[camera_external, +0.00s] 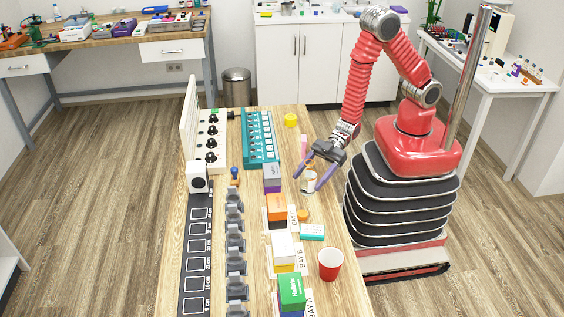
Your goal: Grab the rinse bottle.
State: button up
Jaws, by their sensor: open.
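A small pale bottle (309,184) with an orange-brown mark stands upright near the right edge of the wooden table; it looks like the rinse bottle, though its label is too small to read. My gripper (308,182) reaches down over it from the upper right. Its two purple fingers are open, one on each side of the bottle in the picture. I cannot tell whether either finger touches it. The bottle's top is partly hidden by my gripper.
A grey-purple box (272,178) stands close left of the bottle. A pink item (303,145) and yellow cup (290,120) are behind. An orange round item (302,215), teal-white box (312,232) and red cup (330,264) are in front.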

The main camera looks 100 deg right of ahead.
aim_at(304, 184)
jog(key=shift+x, duration=2.5)
jog(key=shift+c, duration=0.5)
jog(key=c, duration=1.1)
jog(key=shift+r, duration=0.35)
jog(key=shift+c, duration=0.2)
notch_tip(304, 184, up, 9)
jog(key=shift+r, duration=0.15)
